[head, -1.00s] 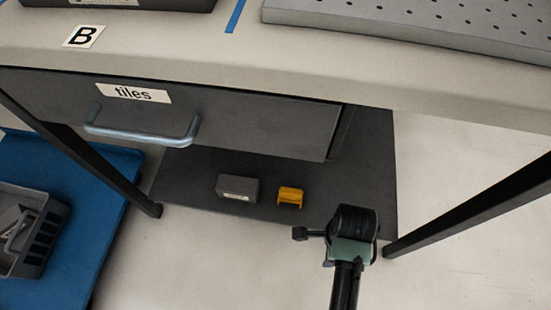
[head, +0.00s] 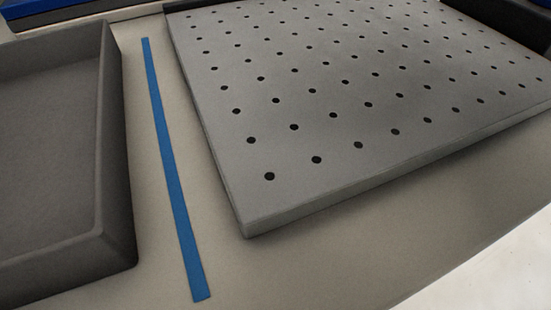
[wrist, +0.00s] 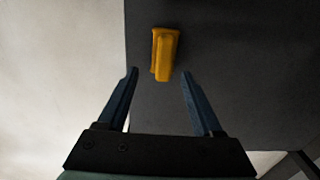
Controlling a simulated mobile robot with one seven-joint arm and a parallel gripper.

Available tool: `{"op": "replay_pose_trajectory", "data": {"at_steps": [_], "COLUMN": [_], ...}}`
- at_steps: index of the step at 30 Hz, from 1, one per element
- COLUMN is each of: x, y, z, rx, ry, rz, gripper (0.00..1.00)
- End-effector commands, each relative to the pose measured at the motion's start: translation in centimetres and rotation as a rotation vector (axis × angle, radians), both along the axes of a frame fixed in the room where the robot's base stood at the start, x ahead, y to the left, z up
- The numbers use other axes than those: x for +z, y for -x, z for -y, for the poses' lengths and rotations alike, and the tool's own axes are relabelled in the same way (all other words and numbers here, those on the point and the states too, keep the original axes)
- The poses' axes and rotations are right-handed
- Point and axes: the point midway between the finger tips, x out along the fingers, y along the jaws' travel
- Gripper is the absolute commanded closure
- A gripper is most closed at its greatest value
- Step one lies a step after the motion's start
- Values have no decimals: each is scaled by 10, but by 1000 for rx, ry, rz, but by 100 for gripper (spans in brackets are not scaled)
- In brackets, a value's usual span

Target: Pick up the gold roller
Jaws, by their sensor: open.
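The gold roller (wrist: 165,52), a small yellow-gold piece, lies on a dark grey surface in the wrist view, near that surface's left edge. My gripper (wrist: 160,72) is open, its two blue fingers pointing toward the roller. The roller shows just beyond the fingertips, roughly centred between them, and the gripper does not hold it. I cannot tell the exact distance between them. Neither the roller nor my gripper shows in the head view.
The dark grey surface (wrist: 240,60) is clear right of the roller; pale floor (wrist: 60,60) lies left. The head view shows a worktop with a grey perforated board (head: 330,90), a blue strip (head: 170,170) and a dark tray (head: 118,160).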

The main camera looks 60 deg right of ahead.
Motion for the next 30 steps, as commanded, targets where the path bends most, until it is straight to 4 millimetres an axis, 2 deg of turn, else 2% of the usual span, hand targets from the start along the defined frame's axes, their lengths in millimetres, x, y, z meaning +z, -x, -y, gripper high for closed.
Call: {"op": "replay_pose_trajectory", "data": {"at_steps": [1,8,19,29,30], "x": [-13,-22,-64,-67,-67], "y": [0,-2,-7,-7,-7], "z": [0,0,-1,-1,-1], "rx": [1,1,1,1,0], "ry": [0,1,0,1,1], "rz": [0,1,0,1,1], "gripper": [32,32,32,32,40]}}
